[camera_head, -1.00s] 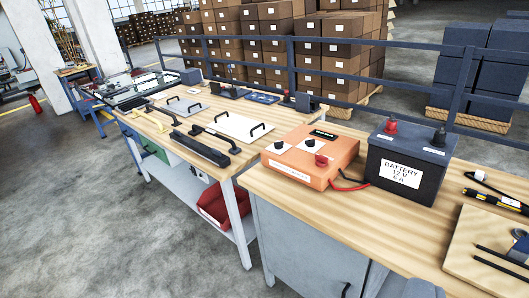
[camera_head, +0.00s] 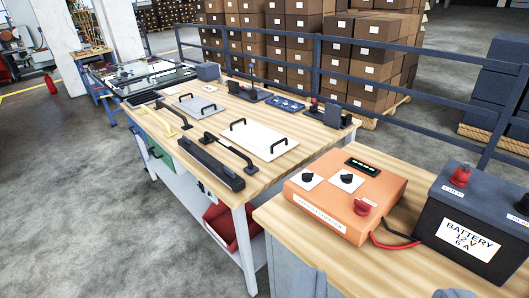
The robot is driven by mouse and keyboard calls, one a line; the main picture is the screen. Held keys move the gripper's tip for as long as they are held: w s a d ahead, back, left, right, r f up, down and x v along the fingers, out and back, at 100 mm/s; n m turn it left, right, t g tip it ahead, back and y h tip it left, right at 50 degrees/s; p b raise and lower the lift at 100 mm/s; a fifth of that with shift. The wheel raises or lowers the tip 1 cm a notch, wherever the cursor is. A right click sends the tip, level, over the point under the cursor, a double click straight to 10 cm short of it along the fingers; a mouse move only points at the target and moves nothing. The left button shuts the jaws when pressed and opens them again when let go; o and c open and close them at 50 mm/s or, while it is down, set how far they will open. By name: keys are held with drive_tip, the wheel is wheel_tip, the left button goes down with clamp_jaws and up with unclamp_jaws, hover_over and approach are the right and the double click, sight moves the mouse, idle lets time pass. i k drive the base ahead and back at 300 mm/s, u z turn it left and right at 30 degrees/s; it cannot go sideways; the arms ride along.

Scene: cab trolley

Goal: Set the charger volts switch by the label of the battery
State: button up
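The orange charger (camera_head: 335,207) sits on the near wooden bench. Its top has two black knobs on white plates, a left knob (camera_head: 308,177) and a right knob (camera_head: 347,178), a dark display with green marks (camera_head: 362,166) and a red button (camera_head: 362,207). Which knob sets volts is too small to read. The dark battery (camera_head: 470,215) stands to its right, with a white label (camera_head: 467,240) reading "BATTERY 12 V 6 A". A red and a black lead run between charger and battery.
A dark railing (camera_head: 420,57) runs behind the benches. Stacked boxes stand beyond it.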

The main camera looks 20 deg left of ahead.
sight(306, 177)
drive_tip(key=u, duration=0.25)
drive_tip(key=i, duration=1.3)
drive_tip(key=z, duration=0.2)
